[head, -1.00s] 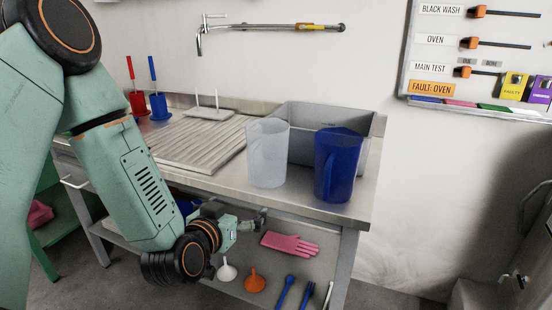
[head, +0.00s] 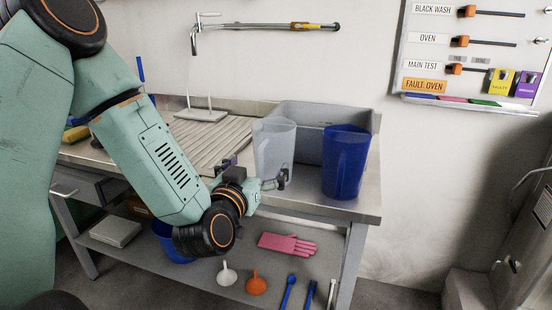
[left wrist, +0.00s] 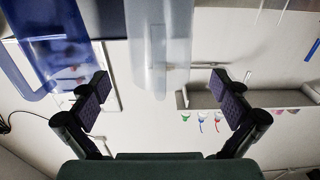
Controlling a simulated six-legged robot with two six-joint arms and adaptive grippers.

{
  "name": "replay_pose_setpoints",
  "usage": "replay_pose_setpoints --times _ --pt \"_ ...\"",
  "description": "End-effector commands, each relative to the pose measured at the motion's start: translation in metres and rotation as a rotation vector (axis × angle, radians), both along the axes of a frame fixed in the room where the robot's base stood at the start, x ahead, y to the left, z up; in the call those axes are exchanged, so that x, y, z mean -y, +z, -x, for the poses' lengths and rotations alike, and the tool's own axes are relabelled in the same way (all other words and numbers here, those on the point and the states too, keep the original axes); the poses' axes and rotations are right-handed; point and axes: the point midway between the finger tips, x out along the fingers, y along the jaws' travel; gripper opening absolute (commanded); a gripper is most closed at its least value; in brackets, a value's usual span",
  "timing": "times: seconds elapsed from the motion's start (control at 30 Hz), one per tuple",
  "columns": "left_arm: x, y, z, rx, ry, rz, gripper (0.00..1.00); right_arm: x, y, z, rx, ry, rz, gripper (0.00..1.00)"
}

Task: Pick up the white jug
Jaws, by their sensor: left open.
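The white jug (head: 274,142), translucent and upright, stands on the steel bench in front of the grey sink. In the left wrist view the white jug (left wrist: 162,45) appears upside down, ahead of and roughly between my spread fingers. My left gripper (head: 277,183) is at the jug's lower front in the head view, partly covering its base. In the left wrist view my left gripper (left wrist: 163,98) is open with nothing clasped; I cannot tell whether a finger touches the jug. My right gripper is not in view.
A blue jug (head: 346,162) stands close to the right of the white one and also shows in the left wrist view (left wrist: 65,45). The sink (head: 312,116) is behind. A ribbed drainer (head: 205,140) lies left. Below, a shelf holds a pink glove (head: 287,243) and funnels (head: 256,283).

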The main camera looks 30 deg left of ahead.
Motion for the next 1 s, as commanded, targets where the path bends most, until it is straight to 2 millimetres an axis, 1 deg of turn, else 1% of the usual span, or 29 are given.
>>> replay_pose_setpoints --times 0.27,0.47,0.6,0.7,0.9,0.93,1.0 --pt "-0.007 -0.003 -0.026 0.001 0.006 -0.002 1.0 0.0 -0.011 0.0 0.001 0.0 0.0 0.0" --pt "-0.013 -0.01 -0.052 0.002 0.006 -0.004 1.0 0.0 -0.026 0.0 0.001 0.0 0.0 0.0" --pt "-0.017 -0.009 -0.068 0.002 0.004 -0.001 1.0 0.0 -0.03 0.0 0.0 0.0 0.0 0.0" --pt "-0.019 -0.008 -0.073 0.0 0.003 0.0 1.0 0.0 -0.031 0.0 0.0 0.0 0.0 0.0" --pt "-0.019 -0.008 -0.073 -0.001 0.002 0.001 1.0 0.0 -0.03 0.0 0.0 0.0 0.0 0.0" --pt "-0.019 -0.008 -0.073 -0.001 0.002 0.001 0.99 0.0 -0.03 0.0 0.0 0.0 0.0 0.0" --pt "-0.019 -0.008 -0.073 -0.001 0.002 0.001 0.93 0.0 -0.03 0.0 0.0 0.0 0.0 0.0"
